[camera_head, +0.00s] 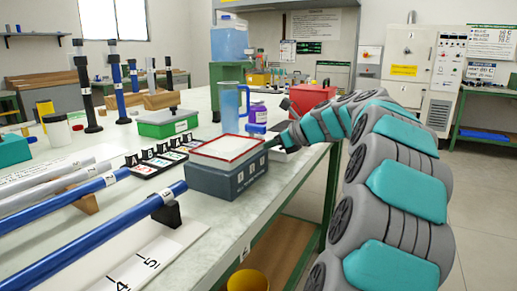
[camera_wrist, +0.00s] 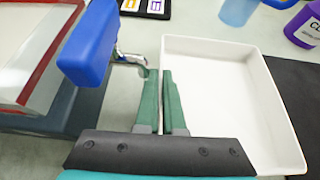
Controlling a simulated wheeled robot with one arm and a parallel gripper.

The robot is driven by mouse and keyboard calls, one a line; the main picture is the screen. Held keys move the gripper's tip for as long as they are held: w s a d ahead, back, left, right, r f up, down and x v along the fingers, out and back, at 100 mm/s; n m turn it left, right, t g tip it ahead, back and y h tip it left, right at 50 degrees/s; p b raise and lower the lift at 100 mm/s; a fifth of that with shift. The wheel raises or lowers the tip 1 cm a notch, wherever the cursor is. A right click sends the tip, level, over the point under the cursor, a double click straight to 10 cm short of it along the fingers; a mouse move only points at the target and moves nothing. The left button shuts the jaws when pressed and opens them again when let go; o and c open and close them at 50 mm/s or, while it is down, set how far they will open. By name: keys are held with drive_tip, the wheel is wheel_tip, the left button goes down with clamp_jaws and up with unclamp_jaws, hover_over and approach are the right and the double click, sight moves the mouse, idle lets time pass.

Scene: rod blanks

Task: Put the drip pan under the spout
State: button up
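The drip pan is a shallow white tray (camera_wrist: 235,70), open at the top, on the right of the wrist view. A small part of it shows beside the box in the head view (camera_head: 283,155). My gripper (camera_wrist: 161,80) has two green fingers close together at the pan's left wall, one on each side, and looks shut on it. The metal spout (camera_wrist: 128,57) with a blue handle (camera_wrist: 88,42) is just left of the fingers. The pan lies to the right of the spout. The spout is hidden in the head view.
A grey box (camera_head: 228,180) with a red-rimmed top stands left of the pan. Behind are a blue jug (camera_head: 230,105), a purple bottle (camera_head: 258,115) and a red box (camera_head: 311,98). A dark mat (camera_wrist: 292,85) lies right of the pan. Blue rods (camera_head: 90,240) fill the left foreground.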

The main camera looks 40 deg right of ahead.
drive_tip(key=o, duration=0.4)
drive_tip(key=shift+o, duration=0.2)
drive_tip(key=shift+r, duration=0.15)
drive_tip(key=v, duration=1.2)
drive_tip(key=shift+p, duration=0.3)
drive_tip(key=shift+s+d, duration=0.1)
